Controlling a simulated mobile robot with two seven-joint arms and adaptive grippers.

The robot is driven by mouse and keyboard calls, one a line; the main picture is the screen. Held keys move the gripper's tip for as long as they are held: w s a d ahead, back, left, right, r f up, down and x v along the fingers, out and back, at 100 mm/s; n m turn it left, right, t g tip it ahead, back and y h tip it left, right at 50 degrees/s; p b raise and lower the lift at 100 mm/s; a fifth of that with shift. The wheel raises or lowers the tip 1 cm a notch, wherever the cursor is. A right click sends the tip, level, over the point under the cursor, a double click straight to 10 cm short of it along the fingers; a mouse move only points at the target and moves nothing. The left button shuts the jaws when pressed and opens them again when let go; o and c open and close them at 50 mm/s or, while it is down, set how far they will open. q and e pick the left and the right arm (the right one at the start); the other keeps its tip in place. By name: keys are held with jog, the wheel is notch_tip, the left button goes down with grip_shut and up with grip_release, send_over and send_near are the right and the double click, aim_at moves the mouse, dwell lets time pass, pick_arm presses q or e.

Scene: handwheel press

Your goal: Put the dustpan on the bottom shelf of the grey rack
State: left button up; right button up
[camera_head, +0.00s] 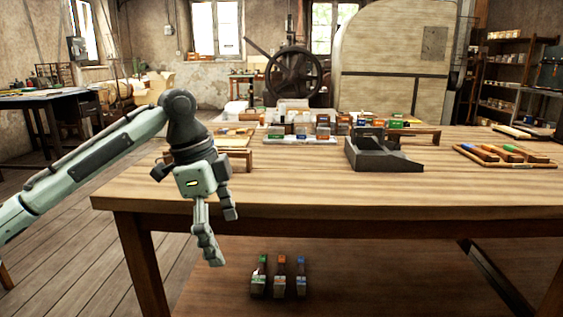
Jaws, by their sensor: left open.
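My right gripper is out of view.
The wooden table (330,192) has a bare front strip. Several small boxes and blocks stand behind the dustpan. A tray of coloured-tipped blocks (505,155) lies at the right. Three small tools (281,277) are below the table. A large handwheel (293,76) stands behind.

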pick_arm(q)
jog(key=s+d+f+n+t+h, duration=0.15)
jog(key=f+n, duration=0.25)
jog(key=f, duration=0.9)
jog(key=s+d+f+n+t, duration=0.15)
jog(key=f+n, duration=0.25)
jog(key=f, duration=0.8)
jog(key=s+a+f+n+y, duration=0.5)
jog(key=s+a+f+n, duration=0.3)
jog(key=s+a+f, duration=0.9)
jog(key=s+a, duration=0.3)
jog(key=s, duration=0.1)
jog(key=shift+n, duration=0.3)
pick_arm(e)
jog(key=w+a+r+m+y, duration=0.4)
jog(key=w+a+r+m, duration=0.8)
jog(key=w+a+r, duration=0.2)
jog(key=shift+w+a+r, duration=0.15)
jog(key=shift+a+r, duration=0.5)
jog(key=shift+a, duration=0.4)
pick_arm(q)
jog(key=shift+f+y, duration=0.1)
jog(key=shift+y, duration=0.15)
jog(key=shift+c, duration=0.2)
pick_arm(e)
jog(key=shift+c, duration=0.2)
